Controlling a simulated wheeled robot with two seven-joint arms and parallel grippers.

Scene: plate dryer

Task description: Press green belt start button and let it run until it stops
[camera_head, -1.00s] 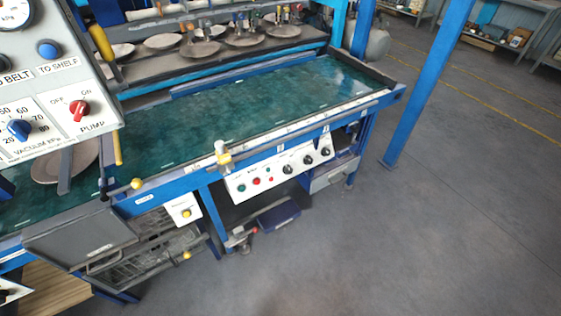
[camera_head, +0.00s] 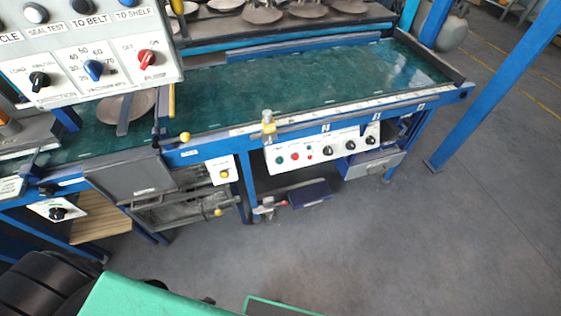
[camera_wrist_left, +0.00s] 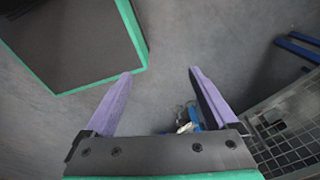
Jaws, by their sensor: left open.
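The green start button (camera_head: 279,159) is at the left end of a white control panel (camera_head: 325,147) on the front of the belt frame. Red buttons and several black knobs sit to its right on the same panel. The green belt (camera_head: 300,84) runs along the top of the frame. In the left wrist view my left gripper (camera_wrist_left: 161,72) is open and empty, its two purple fingers pointing over the grey floor. Neither gripper shows in the head view.
A larger control box (camera_head: 90,62) with knobs and a red pump switch overhangs the belt at upper left. Plates (camera_head: 262,15) sit on the rack behind. A blue post (camera_head: 490,95) stands at the right. The floor (camera_head: 350,250) before the belt is clear.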

